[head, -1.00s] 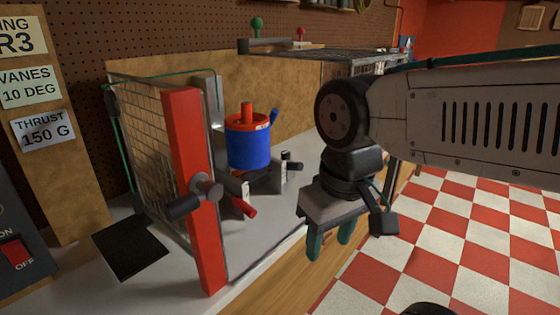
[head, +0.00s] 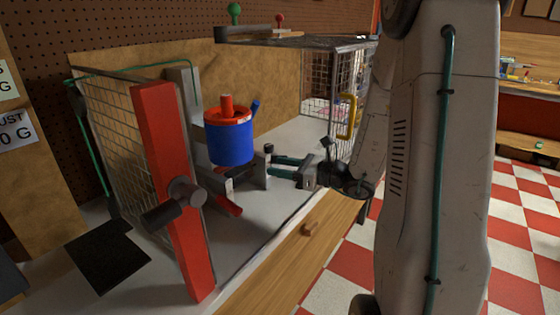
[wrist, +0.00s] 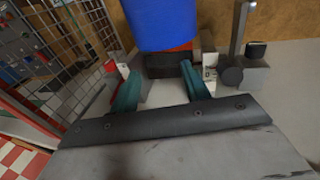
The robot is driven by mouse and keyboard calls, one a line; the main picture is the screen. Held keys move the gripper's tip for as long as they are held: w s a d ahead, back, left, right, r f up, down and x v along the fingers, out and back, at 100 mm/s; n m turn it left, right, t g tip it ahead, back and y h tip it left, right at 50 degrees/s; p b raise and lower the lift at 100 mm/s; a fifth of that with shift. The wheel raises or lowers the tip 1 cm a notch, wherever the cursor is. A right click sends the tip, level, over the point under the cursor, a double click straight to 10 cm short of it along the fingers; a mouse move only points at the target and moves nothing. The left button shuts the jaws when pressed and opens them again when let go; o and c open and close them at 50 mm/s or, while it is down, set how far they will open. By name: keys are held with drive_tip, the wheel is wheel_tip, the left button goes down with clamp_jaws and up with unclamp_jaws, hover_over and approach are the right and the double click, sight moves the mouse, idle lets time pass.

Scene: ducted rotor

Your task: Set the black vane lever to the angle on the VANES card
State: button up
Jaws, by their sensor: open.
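A blue drum with a red top (head: 230,140) stands on the bench inside the mesh guard. A small black knob (head: 268,149), which may belong to the vane lever, is right of the drum; a dark knob also shows in the wrist view (wrist: 257,50). I cannot confirm the lever or read its angle. My gripper (head: 273,168) is open, its green fingers pointing left toward the drum's base. In the wrist view, the open fingers (wrist: 160,82) have a black block (wrist: 170,64) ahead between them. The VANES card (head: 7,82) is mostly cut off; earlier it read 10 DEG.
A red upright post (head: 172,190) with a dark grey handle stands at the front of the mesh guard (head: 120,150). A red lever (head: 229,205) lies low by the drum. A mesh door with a yellow handle (head: 347,117) is at the right. The bench front is clear.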

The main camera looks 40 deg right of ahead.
sight(274, 160)
drive_tip(key=d+f+m+t+h, duration=0.3)
drive_tip(key=d+f+m+h, duration=0.15)
drive_tip(key=d, duration=0.35)
drive_tip(key=shift+m, duration=0.45)
drive_tip(key=x, duration=0.8)
drive_tip(key=shift+w+r, duration=0.2)
drive_tip(key=shift+r, duration=0.2)
clamp_jaws()
